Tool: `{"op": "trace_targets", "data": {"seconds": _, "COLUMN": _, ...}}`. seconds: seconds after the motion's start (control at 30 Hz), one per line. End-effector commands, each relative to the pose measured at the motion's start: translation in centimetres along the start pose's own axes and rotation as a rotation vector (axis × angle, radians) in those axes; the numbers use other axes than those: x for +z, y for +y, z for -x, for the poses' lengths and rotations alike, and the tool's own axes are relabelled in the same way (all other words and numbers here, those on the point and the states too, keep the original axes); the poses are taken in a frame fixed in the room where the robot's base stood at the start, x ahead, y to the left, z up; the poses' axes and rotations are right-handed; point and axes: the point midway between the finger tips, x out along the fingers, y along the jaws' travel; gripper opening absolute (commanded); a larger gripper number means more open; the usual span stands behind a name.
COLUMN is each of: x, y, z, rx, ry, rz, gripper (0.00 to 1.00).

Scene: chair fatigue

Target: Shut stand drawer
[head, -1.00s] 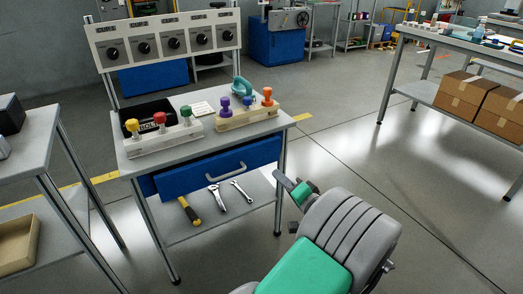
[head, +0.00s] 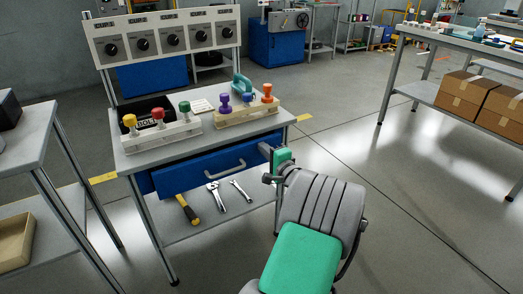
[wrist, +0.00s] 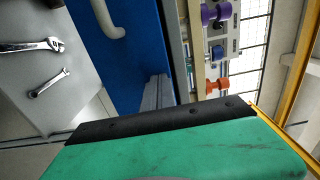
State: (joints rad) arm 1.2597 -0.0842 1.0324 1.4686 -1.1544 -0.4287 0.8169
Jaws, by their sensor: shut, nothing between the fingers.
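The stand is a grey table with a blue drawer (head: 195,176) under its top. The drawer front has a pale bar handle (head: 227,168). The front seems to stand out a little from under the top, but I cannot tell how far. My gripper (head: 265,150) is shut and empty at the right end of the drawer front, right of the handle. In the wrist view, the grey fingers (wrist: 158,92) are close against the blue front (wrist: 138,62); I cannot tell if they touch. The handle (wrist: 108,20) shows at the upper left there. The drawer's inside is hidden.
Colored knobs on blocks (head: 160,135) and a black bin (head: 150,112) stand on the top. Wrenches (head: 216,195) and a yellow-handled tool (head: 187,208) lie on the lower shelf. Another table (head: 30,150) is at left. Floor right of the stand is clear.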

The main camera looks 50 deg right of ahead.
Motion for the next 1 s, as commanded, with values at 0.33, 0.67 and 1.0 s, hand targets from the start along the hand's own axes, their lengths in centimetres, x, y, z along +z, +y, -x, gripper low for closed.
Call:
{"op": "trace_targets", "data": {"seconds": 0.33, "x": -0.1, "y": -0.1, "z": -1.0, "rx": 0.0, "ry": 0.001, "rz": 0.0, "gripper": 0.0}}
{"op": "trace_targets", "data": {"seconds": 0.67, "x": 0.0, "y": -0.2, "z": -4.3, "rx": 0.001, "ry": -0.003, "rz": 0.0, "gripper": 0.0}}
{"op": "trace_targets", "data": {"seconds": 1.0, "x": 0.1, "y": -0.3, "z": -5.8, "rx": -0.004, "ry": -0.002, "rz": 0.005, "gripper": 0.0}}
